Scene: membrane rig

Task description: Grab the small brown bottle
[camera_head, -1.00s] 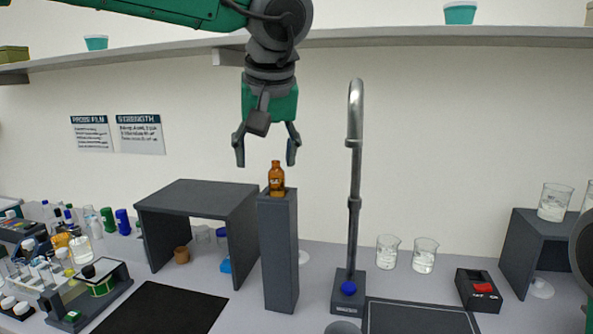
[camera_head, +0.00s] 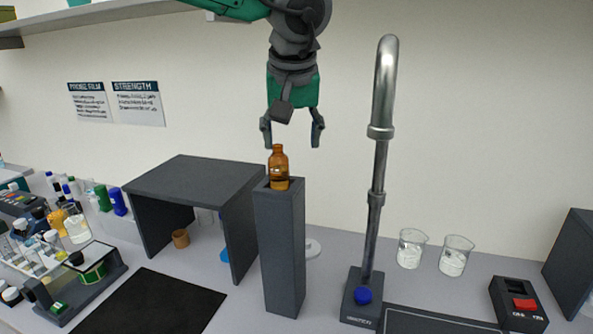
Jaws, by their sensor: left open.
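The small brown bottle (camera_head: 279,169) stands upright on top of a tall dark grey pillar (camera_head: 283,245) in the head view. My left gripper (camera_head: 292,140) points down from above with its two fingers spread apart. Its fingertips are just above the bottle's top, with the bottle's neck near the left finger in the picture. Nothing is between the fingers, and I cannot tell how far apart gripper and bottle are in depth. My right gripper is not in view.
A metal faucet-like post (camera_head: 378,170) rises right of the pillar. A dark grey stand (camera_head: 190,185) is close on the left. Two glass beakers (camera_head: 411,248) and a box with a red switch (camera_head: 520,305) are at right. Bottles and racks crowd the left. A black mat (camera_head: 160,303) lies in front.

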